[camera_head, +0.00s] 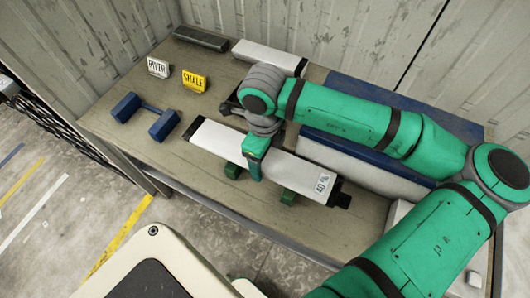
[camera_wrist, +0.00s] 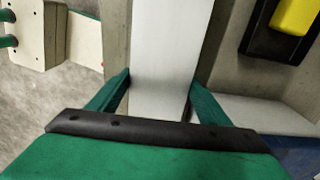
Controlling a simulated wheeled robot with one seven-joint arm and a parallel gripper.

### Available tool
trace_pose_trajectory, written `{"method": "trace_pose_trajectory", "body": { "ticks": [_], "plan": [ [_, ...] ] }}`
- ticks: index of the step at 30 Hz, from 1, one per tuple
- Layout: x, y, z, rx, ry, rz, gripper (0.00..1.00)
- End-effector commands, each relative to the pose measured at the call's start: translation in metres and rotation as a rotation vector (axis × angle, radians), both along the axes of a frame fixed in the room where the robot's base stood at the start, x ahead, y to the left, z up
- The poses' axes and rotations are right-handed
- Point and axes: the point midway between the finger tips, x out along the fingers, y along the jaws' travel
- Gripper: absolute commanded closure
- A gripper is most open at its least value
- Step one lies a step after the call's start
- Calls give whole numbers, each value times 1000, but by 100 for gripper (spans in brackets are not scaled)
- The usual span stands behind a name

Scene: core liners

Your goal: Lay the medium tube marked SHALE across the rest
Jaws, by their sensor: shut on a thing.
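My gripper (camera_head: 254,160) is shut on a long white tube (camera_head: 216,142) with black end caps and a small printed label near its right end, too small to read surely. In the wrist view the gripper (camera_wrist: 158,95) has a green finger on each side of the white tube (camera_wrist: 172,50). Two green blocks (camera_head: 288,197), seemingly a rest, show under the tube's near edge. Whether the tube touches them I cannot tell. A blue rest-like piece (camera_head: 149,112), two blocks joined by a bar, stands empty to the left. A yellow card (camera_head: 194,82) reads SHALE.
A white card (camera_head: 158,67) appears to read RIVER. Behind lie a dark grey bar (camera_head: 201,38) and another white tube (camera_head: 268,56). A long white and blue thing (camera_head: 350,163) lies right of the held tube, partly behind my arm. The table (camera_head: 110,120) is clear at front left.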

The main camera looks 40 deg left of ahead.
Motion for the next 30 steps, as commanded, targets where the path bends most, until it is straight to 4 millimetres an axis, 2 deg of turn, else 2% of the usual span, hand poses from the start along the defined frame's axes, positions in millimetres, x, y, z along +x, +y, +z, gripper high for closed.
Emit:
{"method": "trace_pose_trajectory", "body": {
  "ticks": [11,12,14,25,30],
  "plan": [
    [1,0,-3,1,-2,0,91],
    [0,0,-4,0,0,0,26],
    [0,0,-4,0,0,0,12],
    [0,0,-1,0,-1,0,10],
    [1,0,18,0,-3,-2,10]
  ]
}}
